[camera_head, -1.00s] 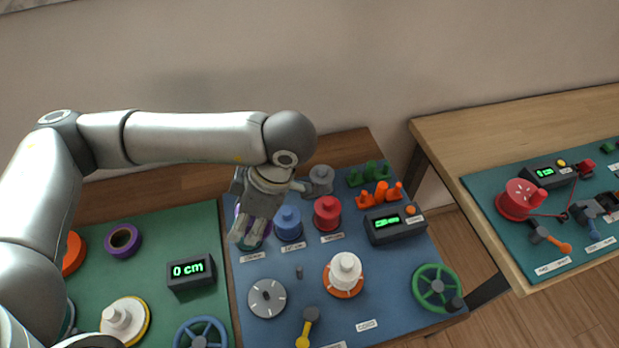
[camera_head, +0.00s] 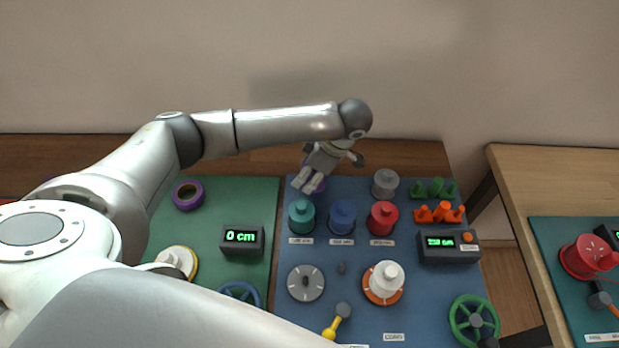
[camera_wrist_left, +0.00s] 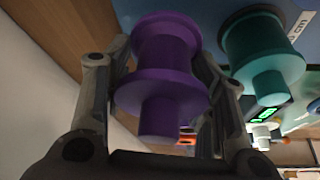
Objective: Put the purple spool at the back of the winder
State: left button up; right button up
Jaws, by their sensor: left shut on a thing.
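My left gripper (camera_head: 308,183) is shut on the purple spool (camera_head: 319,186) at the back left corner of the blue board. In the left wrist view the purple spool (camera_wrist_left: 163,75) sits between the two fingers. In the head view the fingers hide part of it, and I cannot tell whether it touches the board. The teal spool (camera_head: 301,218) stands just in front of it, and also shows in the wrist view (camera_wrist_left: 262,55). On the blue board a white knob on an orange disc (camera_head: 385,281) and a green handwheel (camera_head: 474,319) may belong to the winder. My right gripper is not in view.
Blue (camera_head: 342,218), red (camera_head: 382,219) and grey (camera_head: 385,184) spools stand to the right, near green pegs (camera_head: 434,189), orange pegs (camera_head: 439,213) and a counter box (camera_head: 447,247). A green board (camera_head: 222,209) lies left. A wall is close behind.

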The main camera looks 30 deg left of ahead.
pick_arm(q)
jog(key=shift+w+a+f, duration=0.15)
jog(key=shift+w+f, duration=0.05)
jog(key=shift+f, duration=0.1)
notch_tip(320, 180, down, 2)
jog(key=shift+f+p, duration=0.15)
jog(key=shift+p, duration=0.6)
jog(key=shift+f, duration=0.4)
jog(key=shift+f, duration=0.15)
jog(key=o, duration=1)
